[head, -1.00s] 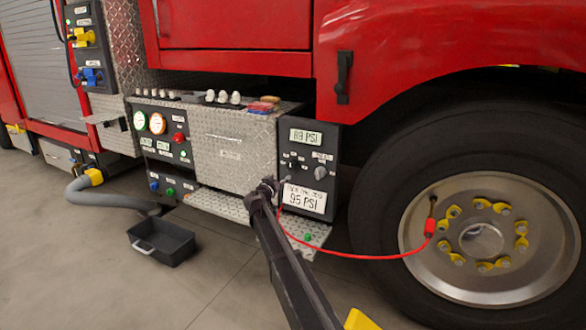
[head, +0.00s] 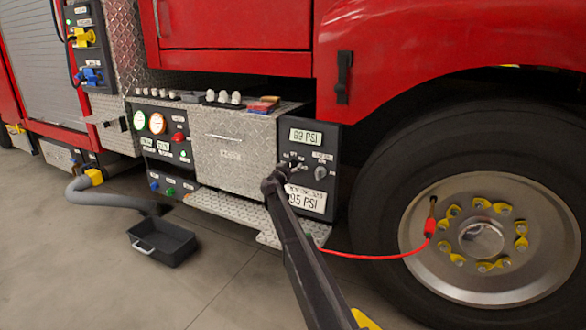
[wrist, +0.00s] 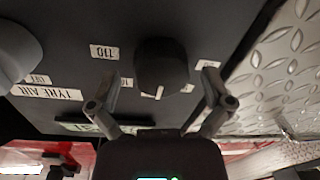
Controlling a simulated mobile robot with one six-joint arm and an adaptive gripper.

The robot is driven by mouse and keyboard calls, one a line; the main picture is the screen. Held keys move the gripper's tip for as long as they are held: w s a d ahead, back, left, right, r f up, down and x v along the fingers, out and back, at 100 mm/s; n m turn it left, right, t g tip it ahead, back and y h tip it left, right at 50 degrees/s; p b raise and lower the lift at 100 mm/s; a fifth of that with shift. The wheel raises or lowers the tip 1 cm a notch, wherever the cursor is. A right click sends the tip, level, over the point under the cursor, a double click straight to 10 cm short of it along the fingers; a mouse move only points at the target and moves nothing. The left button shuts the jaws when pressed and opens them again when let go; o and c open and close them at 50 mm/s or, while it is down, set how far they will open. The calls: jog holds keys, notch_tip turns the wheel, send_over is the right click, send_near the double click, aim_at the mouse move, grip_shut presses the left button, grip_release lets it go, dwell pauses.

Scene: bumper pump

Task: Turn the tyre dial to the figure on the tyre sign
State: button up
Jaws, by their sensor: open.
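The tyre dial is a dark round knob (wrist: 162,62) on the dark tyre panel (head: 328,148). The display (head: 305,136) above reads about 89 PSI. My gripper (wrist: 160,86) is open, one finger on each side of the dial; I cannot tell whether they touch it. In the head view my gripper (head: 284,170) is at the panel and partly hides the dial.
A grey knob (wrist: 16,52) with a "TYRE AIR" label is beside the dial. A red hose (head: 365,256) runs to the wheel (head: 482,238). A tread-plate step (head: 235,207) juts out below. A black tray (head: 165,243) lies on the floor.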

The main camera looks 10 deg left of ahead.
jog(key=c, duration=1.2)
jog(key=shift+o, duration=0.2)
jog(key=shift+d, duration=0.6)
jog(key=shift+a, duration=0.45)
